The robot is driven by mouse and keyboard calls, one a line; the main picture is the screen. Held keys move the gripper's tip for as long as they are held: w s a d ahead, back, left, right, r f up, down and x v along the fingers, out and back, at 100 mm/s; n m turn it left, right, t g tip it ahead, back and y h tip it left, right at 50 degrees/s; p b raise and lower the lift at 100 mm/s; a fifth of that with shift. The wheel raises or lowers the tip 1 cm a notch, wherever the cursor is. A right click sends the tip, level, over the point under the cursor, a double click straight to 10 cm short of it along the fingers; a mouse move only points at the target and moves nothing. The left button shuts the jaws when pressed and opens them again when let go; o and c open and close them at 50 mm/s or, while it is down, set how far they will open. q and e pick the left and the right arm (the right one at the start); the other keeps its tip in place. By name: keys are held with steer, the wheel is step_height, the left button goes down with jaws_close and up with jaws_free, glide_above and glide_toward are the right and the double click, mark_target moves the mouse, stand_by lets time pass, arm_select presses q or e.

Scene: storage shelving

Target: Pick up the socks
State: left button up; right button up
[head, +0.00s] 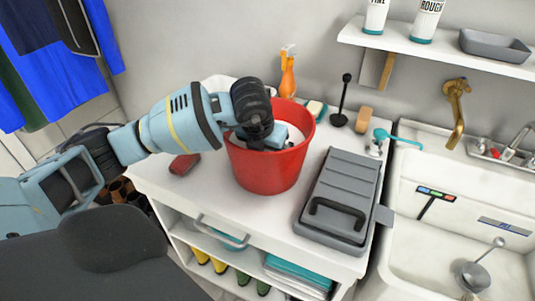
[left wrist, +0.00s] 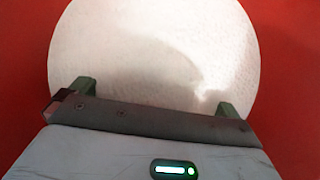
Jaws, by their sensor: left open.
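A red bucket (head: 268,165) stands on the white counter. My left gripper (head: 276,136) reaches down into it from the left; its fingertips are hidden by the bucket in the head view. In the left wrist view the two fingers of my left gripper (left wrist: 157,97) are wide apart, with nothing seen held between them. Beyond them is a round, textured white surface (left wrist: 155,50) ringed by the red bucket wall (left wrist: 290,60). I cannot tell whether this white surface is the bucket's bottom or cloth. No socks can be made out. My right gripper is not in view.
A grey toolbox (head: 340,190) lies right of the bucket. An orange spray bottle (head: 287,80) and a black-handled plunger (head: 341,100) stand behind it. A red brush-like item (head: 184,164) lies at left. A sink (head: 455,220) is at right.

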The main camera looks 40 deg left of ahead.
arm_select(q)
steer(key=c, duration=0.9)
steer(key=shift+r, duration=0.1)
steer(key=shift+c, duration=0.5)
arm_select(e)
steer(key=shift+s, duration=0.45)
arm_select(q)
step_height(320, 180, up, 9)
steer(key=shift+f+p, duration=0.1)
steer(key=shift+p, duration=0.25)
steer(key=shift+r, duration=0.5)
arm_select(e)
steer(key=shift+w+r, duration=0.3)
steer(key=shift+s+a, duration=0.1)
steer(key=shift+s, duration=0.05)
